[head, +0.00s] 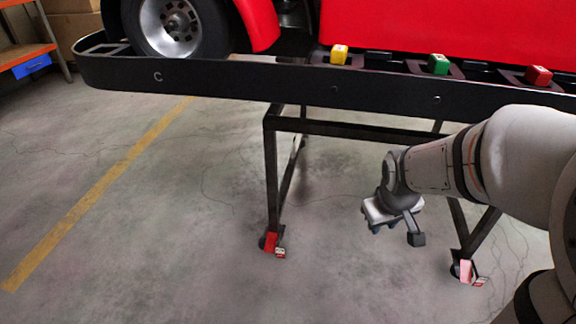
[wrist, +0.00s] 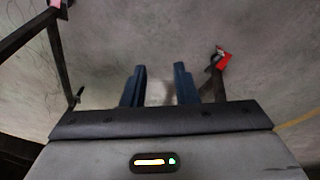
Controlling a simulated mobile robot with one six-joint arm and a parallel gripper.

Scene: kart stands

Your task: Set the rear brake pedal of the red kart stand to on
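The red kart (head: 420,22) rests on a black stand (head: 270,160) with legs reaching the floor. A red brake pedal (head: 270,242) is at the foot of the left leg. A second pedal, pinkish red (head: 466,270), is at the foot of the right leg. I cannot tell which is the rear one, or whether either is on. My gripper (head: 374,226) hangs between the two feet, apart from both. In the wrist view its two dark blue fingers (wrist: 160,85) are apart with nothing between them. A red pedal (wrist: 223,60) shows beyond them, to the right.
The stand's black rail (head: 230,80) runs above the floor, with yellow (head: 339,54), green (head: 438,64) and red (head: 538,76) blocks along it. A yellow floor line (head: 100,190) lies at left. An orange shelf (head: 25,52) stands far left. The left floor is clear.

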